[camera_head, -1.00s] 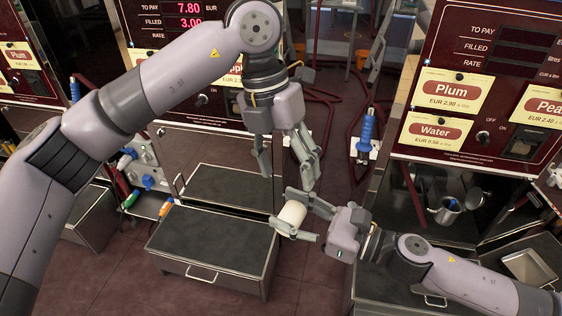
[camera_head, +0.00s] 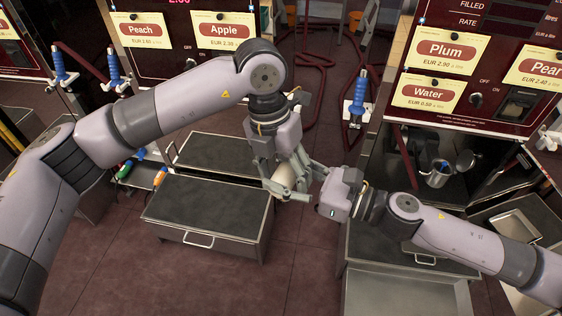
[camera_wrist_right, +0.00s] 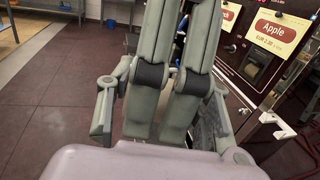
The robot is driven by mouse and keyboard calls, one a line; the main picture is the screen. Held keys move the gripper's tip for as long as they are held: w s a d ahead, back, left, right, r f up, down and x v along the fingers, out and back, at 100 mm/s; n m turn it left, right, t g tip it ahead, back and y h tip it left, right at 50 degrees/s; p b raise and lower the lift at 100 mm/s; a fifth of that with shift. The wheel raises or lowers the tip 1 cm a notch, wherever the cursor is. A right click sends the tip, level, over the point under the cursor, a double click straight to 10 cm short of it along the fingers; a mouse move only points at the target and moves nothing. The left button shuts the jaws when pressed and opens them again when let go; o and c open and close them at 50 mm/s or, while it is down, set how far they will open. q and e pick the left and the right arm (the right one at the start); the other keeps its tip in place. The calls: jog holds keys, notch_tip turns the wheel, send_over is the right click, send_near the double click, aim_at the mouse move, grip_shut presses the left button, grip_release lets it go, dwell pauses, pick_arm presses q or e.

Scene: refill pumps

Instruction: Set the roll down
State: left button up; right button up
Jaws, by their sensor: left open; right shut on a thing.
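The roll (camera_head: 284,177) is a small pale cream cylinder, seen in the head view in the middle, held above the floor just right of the near grey-topped box. My right gripper (camera_head: 280,182) comes in from the right and is shut on the roll. My left gripper (camera_head: 283,187) reaches down from above, open, its fingers right at the roll and overlapping it. Whether they touch it I cannot tell.
The near grey-topped box (camera_head: 205,205) with a handle stands left of the grippers, another box (camera_head: 215,153) behind it. A grey cabinet (camera_head: 400,250) stands at the right. Dispensers with Plum and Water labels (camera_head: 432,95) and a blue nozzle (camera_head: 359,95) are behind. The floor between is clear.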

pick_arm(q)
jog(key=shift+c, duration=0.6)
jog(key=shift+s+d, duration=0.1)
jog(key=c, duration=1.1)
pick_arm(e)
jog(key=o, duration=0.9)
jog(key=shift+c, duration=0.2)
pick_arm(q)
jog(key=shift+c, duration=0.2)
pick_arm(e)
jog(key=o, duration=0.4)
jog(key=shift+d, duration=0.1)
